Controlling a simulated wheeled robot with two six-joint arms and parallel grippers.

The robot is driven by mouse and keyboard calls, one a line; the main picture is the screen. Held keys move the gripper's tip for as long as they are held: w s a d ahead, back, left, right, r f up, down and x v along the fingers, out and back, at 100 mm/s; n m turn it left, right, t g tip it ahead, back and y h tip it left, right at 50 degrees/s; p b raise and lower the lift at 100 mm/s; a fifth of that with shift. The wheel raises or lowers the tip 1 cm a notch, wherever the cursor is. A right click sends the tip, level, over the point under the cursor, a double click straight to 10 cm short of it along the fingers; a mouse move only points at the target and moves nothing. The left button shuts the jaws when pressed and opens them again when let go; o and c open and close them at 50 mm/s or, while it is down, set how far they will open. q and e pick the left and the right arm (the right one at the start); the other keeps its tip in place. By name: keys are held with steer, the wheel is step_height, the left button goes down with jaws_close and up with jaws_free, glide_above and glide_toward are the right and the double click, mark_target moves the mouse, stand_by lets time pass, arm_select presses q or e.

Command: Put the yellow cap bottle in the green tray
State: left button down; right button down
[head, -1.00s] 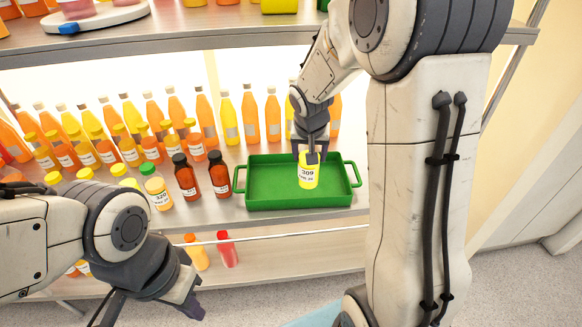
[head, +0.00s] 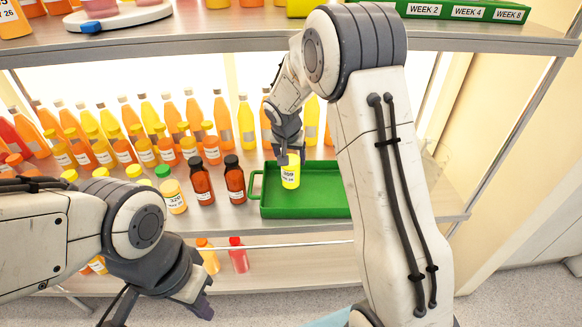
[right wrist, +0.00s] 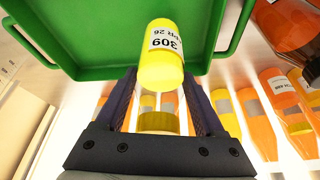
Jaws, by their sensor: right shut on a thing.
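In the right wrist view the bottle (right wrist: 163,50) shows in front of the green tray (right wrist: 95,35), between the two fingers of the right gripper (right wrist: 163,100). My left gripper (head: 200,300) is empty at the lower left, away from the tray; its finger gap is unclear. My right arm hides the tray's right end.
Two dark-capped brown bottles (head: 234,180) stand just left of the tray. A green-capped bottle (head: 173,196) and rows of orange and yellow bottles (head: 245,122) fill the shelf to the left and behind. An upper shelf (head: 230,42) crosses above.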

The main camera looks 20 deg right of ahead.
mark_target(291, 167)
steer(key=shift+f, duration=1.6)
steer(key=shift+f+b, duration=0.1)
steer(key=shift+b, duration=0.25)
steer(key=shift+f, duration=0.15)
jaws_free()
steer(key=shift+s+r, duration=0.1)
steer(key=shift+r, duration=0.4)
steer(key=p+v, duration=0.2)
steer(key=v, duration=0.9)
steer(key=s+a+r+n+y, duration=0.1)
steer(key=s+a+r+n, duration=0.15)
steer(key=s+a, duration=0.35)
steer(key=s+a+n+g, duration=0.1)
steer(key=s+a+n, duration=0.2)
steer(key=s, duration=0.6)
steer(key=s+a+f+n+g+y, duration=0.1)
steer(key=s+a+n, duration=0.2)
steer(key=s, duration=0.6)
steer(key=s+a+n+g+y, duration=0.1)
steer(key=s+a+n+g, duration=0.1)
steer(key=s+n, duration=0.3)
steer(key=s+a, duration=0.1)
steer(key=s, duration=0.3)
steer(key=shift+a+f, duration=0.3)
